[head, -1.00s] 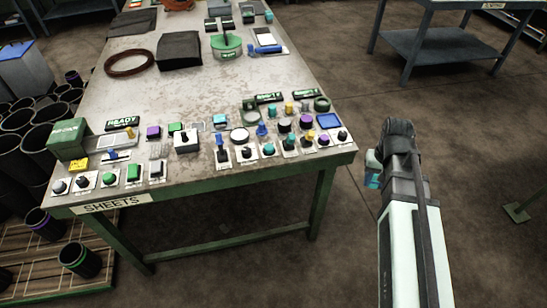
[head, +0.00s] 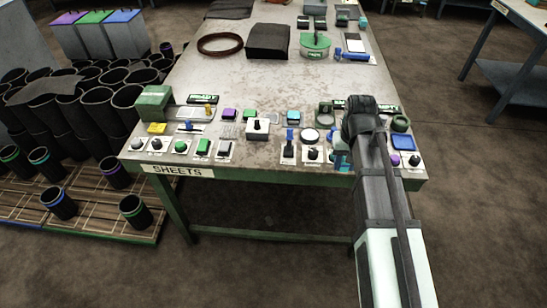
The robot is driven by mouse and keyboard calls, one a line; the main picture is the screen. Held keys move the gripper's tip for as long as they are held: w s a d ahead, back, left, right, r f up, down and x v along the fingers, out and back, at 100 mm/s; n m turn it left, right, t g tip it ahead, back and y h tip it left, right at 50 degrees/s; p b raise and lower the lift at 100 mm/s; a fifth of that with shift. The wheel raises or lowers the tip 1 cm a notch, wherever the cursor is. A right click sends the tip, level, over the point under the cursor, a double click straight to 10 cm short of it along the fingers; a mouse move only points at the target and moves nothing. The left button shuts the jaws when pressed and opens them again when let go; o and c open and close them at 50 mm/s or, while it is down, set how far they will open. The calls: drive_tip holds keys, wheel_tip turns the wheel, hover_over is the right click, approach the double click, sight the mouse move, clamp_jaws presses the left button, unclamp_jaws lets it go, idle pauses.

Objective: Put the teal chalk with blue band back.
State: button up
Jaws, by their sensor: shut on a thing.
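My gripper (head: 345,145) is over the front right part of the bench, among the rows of buttons and knobs. My own dark wrist hides most of its fingers. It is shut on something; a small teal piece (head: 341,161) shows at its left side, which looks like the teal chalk. I cannot make out a blue band on it, nor whether it touches the bench.
The bench (head: 225,85) carries several small switches and knobs along its front edge, beside a "SHEETS" label (head: 178,171). A green box (head: 153,102) stands at the left. Dark sleeves (head: 133,211) stand on a pallet at left. The bench middle is bare.

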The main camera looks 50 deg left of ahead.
wheel_tip(320, 180, up, 6)
drive_tip(key=n, duration=0.1)
hover_over(272, 158)
drive_tip(key=shift+m, duration=0.6)
drive_tip(key=shift+w+f, duration=0.1)
drive_tip(key=shift+f, duration=4.7)
drive_tip(key=shift+f, duration=0.1)
drive_tip(key=o, duration=0.7)
drive_tip(key=shift+c, duration=0.2)
wheel_tip(272, 158, up, 12)
drive_tip(key=shift+o, duration=0.2)
